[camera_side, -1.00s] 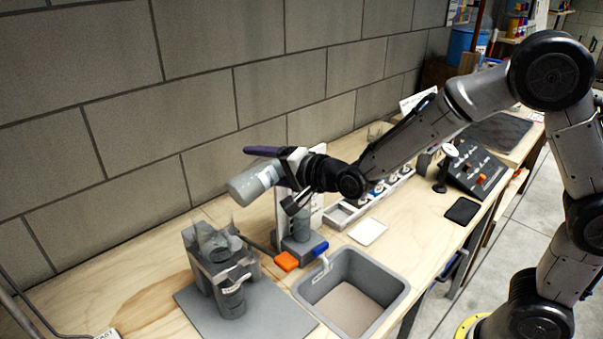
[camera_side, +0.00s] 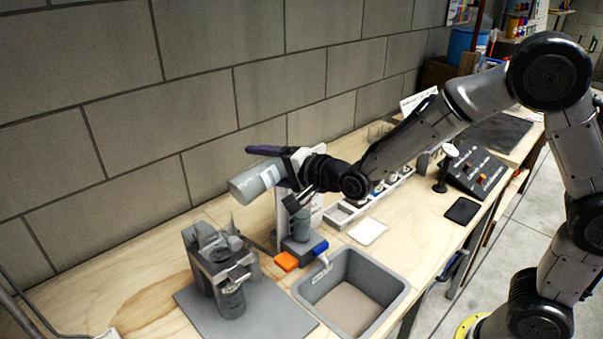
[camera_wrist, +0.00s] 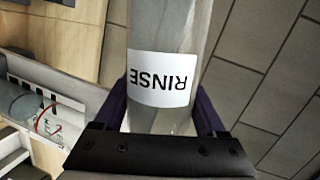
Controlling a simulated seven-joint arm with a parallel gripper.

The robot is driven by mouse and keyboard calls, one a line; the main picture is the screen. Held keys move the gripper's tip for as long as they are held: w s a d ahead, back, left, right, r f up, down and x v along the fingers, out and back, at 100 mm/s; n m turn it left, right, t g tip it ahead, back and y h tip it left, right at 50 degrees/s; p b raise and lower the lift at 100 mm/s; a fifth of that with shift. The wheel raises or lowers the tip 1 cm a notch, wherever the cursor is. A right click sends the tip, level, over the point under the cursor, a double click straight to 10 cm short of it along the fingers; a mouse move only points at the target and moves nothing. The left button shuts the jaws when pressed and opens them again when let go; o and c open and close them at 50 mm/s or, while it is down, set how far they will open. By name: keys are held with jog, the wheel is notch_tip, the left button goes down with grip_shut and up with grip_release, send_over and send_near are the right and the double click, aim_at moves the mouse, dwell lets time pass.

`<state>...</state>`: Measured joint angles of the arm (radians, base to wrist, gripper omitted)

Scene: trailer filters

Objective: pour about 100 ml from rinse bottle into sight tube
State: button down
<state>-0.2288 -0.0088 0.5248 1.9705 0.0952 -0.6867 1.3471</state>
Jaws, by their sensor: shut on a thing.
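The rinse bottle (camera_side: 257,183) is a grey, see-through cylinder with a white label. It is tipped nearly flat, its far end pointing left and slightly down. My gripper (camera_side: 292,168) is shut around it, high above the bench. In the wrist view the bottle (camera_wrist: 165,35) lies between both fingers (camera_wrist: 163,118), and its RINSE label reads upside down. A clear upright tube (camera_side: 301,222), probably the sight tube, stands before a white board, below my gripper and right of the bottle's far end. The bottle's mouth and liquid level are not clear.
A grey filter assembly (camera_side: 222,270) stands on a grey mat (camera_side: 275,318) below left. An orange handle (camera_side: 286,261) and blue handle (camera_side: 320,247) are at the tube's base. A grey basin (camera_side: 390,297) is in front. The block wall (camera_side: 120,130) is close behind.

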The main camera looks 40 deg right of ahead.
jog(key=shift+d+r+m, duration=0.1)
jog(key=shift+r+m, duration=0.1)
jog(key=shift+m, duration=0.2)
dwell(0.8)
